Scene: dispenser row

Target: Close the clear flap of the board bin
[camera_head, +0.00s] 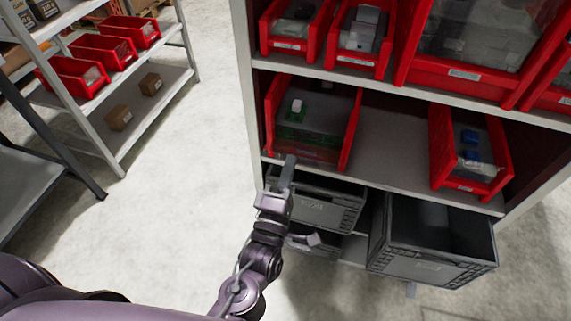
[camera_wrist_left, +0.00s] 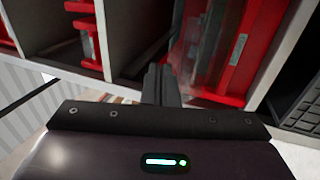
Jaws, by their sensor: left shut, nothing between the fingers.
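The board bin (camera_head: 353,125) is a red bin at the left of the middle shelf in the head view. Green boards (camera_head: 292,116) and a small white part show inside it. A see-through grey pane, the clear flap (camera_head: 325,104), seems to show over the bin; its exact angle is hard to tell. My left gripper (camera_head: 290,160) is shut and empty, with its fingertips at the bin's lower front left corner. I cannot tell whether they touch it. In the left wrist view the shut fingers (camera_wrist_left: 160,84) point toward the shelf, beside a red bin (camera_wrist_left: 236,60) with a clear pane.
Grey crates (camera_head: 325,212) stand below, and an open one (camera_head: 430,262) juts out at the right. Another red bin (camera_head: 440,150) with blue parts stands right of a bare shelf stretch (camera_head: 393,140). More red bins line the shelf above. Open floor lies left.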

